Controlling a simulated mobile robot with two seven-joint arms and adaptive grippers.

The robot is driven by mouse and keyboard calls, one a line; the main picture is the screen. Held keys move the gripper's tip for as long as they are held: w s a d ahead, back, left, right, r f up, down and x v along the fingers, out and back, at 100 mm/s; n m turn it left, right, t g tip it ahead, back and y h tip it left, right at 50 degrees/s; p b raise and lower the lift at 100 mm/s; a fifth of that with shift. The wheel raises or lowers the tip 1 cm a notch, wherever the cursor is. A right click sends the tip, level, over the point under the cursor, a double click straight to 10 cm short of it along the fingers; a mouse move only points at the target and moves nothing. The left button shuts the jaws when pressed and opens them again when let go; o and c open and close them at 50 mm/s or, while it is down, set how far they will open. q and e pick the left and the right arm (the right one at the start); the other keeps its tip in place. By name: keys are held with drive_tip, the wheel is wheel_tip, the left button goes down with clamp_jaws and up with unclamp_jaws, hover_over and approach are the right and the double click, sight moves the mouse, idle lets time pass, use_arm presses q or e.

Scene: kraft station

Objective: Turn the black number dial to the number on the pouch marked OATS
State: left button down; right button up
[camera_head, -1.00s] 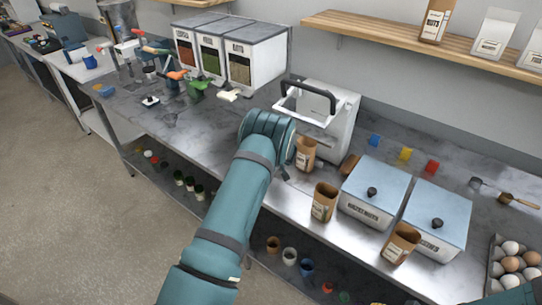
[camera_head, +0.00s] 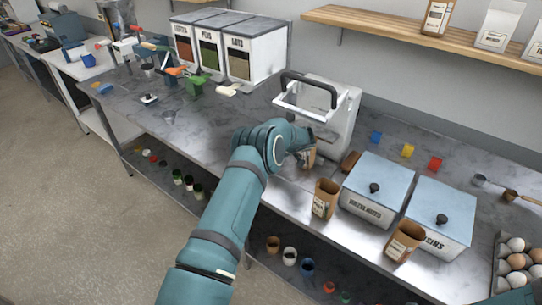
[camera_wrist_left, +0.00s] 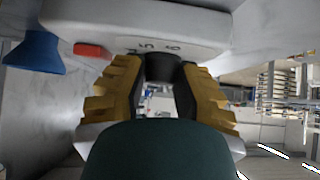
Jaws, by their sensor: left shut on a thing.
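The black number dial (camera_wrist_left: 163,68) sits on the white machine's face in the left wrist view, with the digits 5 and 6 beside it. My left gripper (camera_wrist_left: 165,75) has its yellow fingers either side of the dial and is shut on it. In the head view my left gripper (camera_head: 304,150) is at the front of the white machine (camera_head: 343,120), and the dial is hidden there. Brown pouches stand on the counter: one (camera_head: 311,160) partly behind my gripper, one (camera_head: 325,199) and one (camera_head: 403,241) further right. I cannot read OATS or a number on them. My right gripper is out of view.
A red part (camera_wrist_left: 92,50) and a blue funnel-like thing (camera_wrist_left: 35,52) are near the dial. Two blue-lidded boxes (camera_head: 376,190) (camera_head: 437,217) stand right of the machine. A wooden shelf (camera_head: 390,33) with pouches hangs above.

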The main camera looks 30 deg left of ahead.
use_arm(q)
drive_tip(key=shift+a, duration=0.1)
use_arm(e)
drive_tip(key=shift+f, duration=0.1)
use_arm(q)
drive_tip(key=c, duration=0.6)
unclamp_jaws()
drive_tip(key=shift+s, duration=0.1)
